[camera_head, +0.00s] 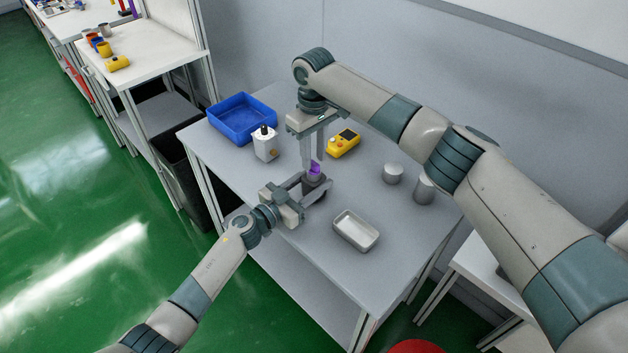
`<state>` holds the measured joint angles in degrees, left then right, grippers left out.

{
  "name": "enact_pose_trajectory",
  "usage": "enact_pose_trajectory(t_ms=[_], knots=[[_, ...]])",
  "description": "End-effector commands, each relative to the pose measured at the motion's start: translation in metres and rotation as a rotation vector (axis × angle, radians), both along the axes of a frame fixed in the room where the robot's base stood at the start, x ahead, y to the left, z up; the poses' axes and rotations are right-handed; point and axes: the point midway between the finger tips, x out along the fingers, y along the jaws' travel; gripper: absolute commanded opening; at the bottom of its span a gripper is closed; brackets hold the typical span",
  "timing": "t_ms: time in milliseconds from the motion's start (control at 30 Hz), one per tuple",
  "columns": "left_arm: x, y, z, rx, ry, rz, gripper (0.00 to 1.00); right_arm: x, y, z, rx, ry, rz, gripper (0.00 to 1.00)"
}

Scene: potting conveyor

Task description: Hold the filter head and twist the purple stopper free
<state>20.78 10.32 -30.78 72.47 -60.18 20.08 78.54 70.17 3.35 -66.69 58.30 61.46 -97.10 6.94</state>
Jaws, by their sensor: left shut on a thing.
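The purple stopper (314,168) sits on top of the grey filter head (313,181), near the middle of the table. My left gripper (316,184) comes in low from the front left and is shut on the filter head. My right gripper (314,164) points straight down from above. Its two fingers stand apart, with the stopper at their tips. Contact between these fingertips and the stopper cannot be made out. The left gripper's fingers partly hide the filter head.
On the table (290,262) are a blue bin (240,131), a white bottle (265,148), a yellow device (343,143), two grey cylinders (393,174) (424,190) and a metal tray (356,247). A shelf bench (150,62) stands at the left. The table's front left is bare.

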Motion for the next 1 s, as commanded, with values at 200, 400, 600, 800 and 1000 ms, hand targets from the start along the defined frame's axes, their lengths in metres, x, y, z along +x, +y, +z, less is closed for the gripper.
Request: enact_pose_trajectory(t_ms=[200, 400, 600, 800, 1000], knots=[[0.000, 0.000, 0.000, 0.001, 0.001, 0.000, 0.14, 0.000, 0.000, 0.000, 0.000, 0.000, -0.001, 0.34], [0.000, 0.000, 0.000, 0.000, 0.000, 0.000, 0.14, 0.000, 0.000, 0.003, 0.000, 0.000, -0.001, 0.34], [0.000, 0.000, 0.000, 0.000, 0.000, 0.000, 0.14, 0.001, 0.000, 0.020, 0.001, -0.001, -0.001, 0.34], [0.000, 0.000, 0.000, 0.000, 0.000, 0.000, 0.14, 0.001, 0.001, 0.052, 0.003, -0.003, -0.001, 0.34], [0.000, 0.000, 0.000, 0.000, 0.000, 0.000, 0.14, 0.001, 0.001, 0.087, 0.002, -0.002, 0.000, 0.34]])
